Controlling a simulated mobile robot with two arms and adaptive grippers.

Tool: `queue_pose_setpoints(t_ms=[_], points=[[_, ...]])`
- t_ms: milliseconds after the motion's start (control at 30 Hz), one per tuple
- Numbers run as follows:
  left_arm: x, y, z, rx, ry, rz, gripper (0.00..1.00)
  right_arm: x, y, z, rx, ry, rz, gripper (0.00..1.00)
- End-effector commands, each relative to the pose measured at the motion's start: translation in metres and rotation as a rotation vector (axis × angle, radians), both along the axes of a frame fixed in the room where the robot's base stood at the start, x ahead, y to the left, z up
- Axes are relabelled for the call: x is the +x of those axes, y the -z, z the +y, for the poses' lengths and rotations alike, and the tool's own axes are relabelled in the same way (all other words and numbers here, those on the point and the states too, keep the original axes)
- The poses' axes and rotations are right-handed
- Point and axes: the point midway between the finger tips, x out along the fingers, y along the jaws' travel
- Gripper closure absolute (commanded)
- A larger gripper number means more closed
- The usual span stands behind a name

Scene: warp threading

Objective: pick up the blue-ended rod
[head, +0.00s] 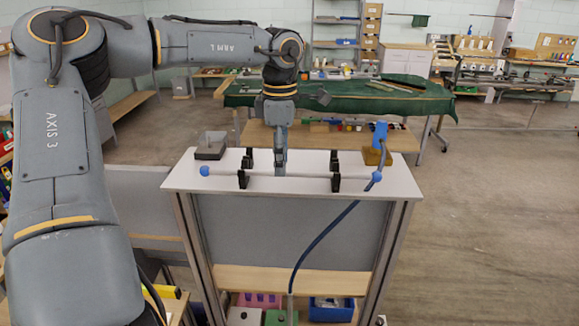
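The blue-ended rod (310,176) is a thin grey rod with a blue ball at each end. It lies level across the white table top (220,184), at the two front black holders (243,179) and (336,182). My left gripper (281,171) points straight down at the rod, between these holders and left of the rod's middle. Its fingertips are at the rod's height and overlap it in the picture. The fingers show edge-on, so I cannot tell whether they are closed on the rod. My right gripper is out of view.
Two more black holders (247,158) and (333,160) stand behind. A grey box (210,148) is at the back left. A blue piece (380,132) stands above a tan block (374,155) at the right, near a hanging blue cord (322,236). A green-covered table (340,98) stands beyond.

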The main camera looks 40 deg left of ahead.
Motion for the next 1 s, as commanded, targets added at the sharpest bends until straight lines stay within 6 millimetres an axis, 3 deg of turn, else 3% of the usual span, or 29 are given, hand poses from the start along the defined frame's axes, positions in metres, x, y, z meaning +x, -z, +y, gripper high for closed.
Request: queue_pose_setpoints(t_ms=[33, 200, 400, 433, 600, 633, 1000], points=[[-0.001, 0.004, 0.000, -0.002, 0.001, 0.005, 0.61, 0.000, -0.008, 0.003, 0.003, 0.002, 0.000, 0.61], [0.000, 0.020, 0.000, 0.000, -0.001, 0.000, 0.61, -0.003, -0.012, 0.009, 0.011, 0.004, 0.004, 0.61], [0.000, 0.022, 0.000, 0.001, -0.001, -0.001, 0.61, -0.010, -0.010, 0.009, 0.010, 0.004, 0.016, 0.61], [0.000, 0.022, 0.000, 0.001, -0.001, -0.001, 0.63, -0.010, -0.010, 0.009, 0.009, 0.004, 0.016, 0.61], [0.000, 0.022, 0.000, 0.001, -0.001, -0.001, 0.98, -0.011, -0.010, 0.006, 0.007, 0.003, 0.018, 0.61], [0.000, 0.022, 0.000, 0.001, -0.001, -0.001, 1.00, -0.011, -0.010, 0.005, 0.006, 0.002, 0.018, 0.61], [0.001, 0.021, 0.000, 0.001, -0.001, -0.003, 1.00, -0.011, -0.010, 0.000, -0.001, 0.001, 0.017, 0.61]])
